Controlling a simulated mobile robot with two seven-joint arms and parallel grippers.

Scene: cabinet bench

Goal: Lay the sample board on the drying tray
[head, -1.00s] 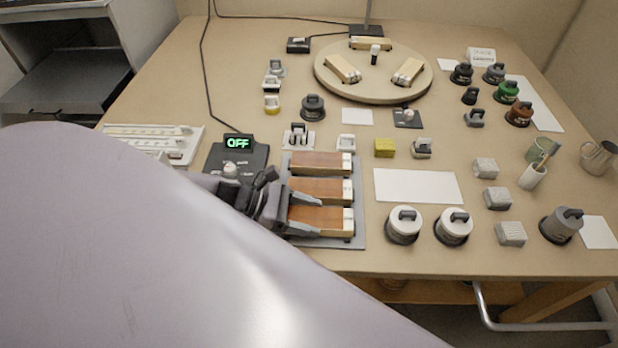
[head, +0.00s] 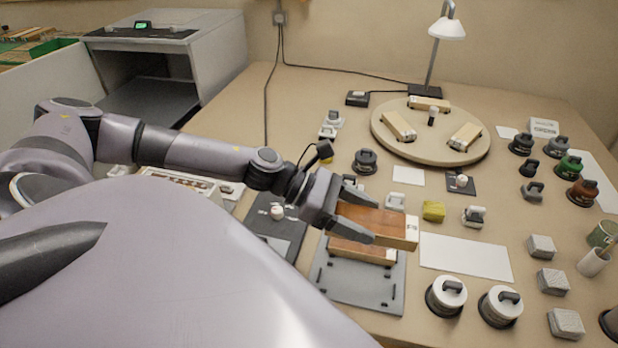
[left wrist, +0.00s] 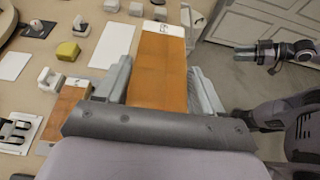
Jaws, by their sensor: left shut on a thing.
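My left gripper (head: 357,212) is shut on a sample board (head: 380,218), brown with a pale end, held above the grey tray. In the left wrist view the board (left wrist: 158,72) lies between the two fingers, its white labelled end pointing away. Another brown board (head: 362,252) lies on the grey tray (head: 350,291), partly covered by the held one; the tray's front part is bare with small dark pegs. A white tray (head: 228,203) is partly hidden behind my arm. I cannot tell which tray is the drying tray. My right gripper (left wrist: 268,56) shows small in the left wrist view, its opening unclear.
A dark control box (head: 275,228) stands left of the grey tray. A white sheet (head: 465,257) lies right of it, with white-topped weights (head: 446,296) in front. A round turntable (head: 400,140) with pale blocks and a lamp (head: 445,30) stand at the back.

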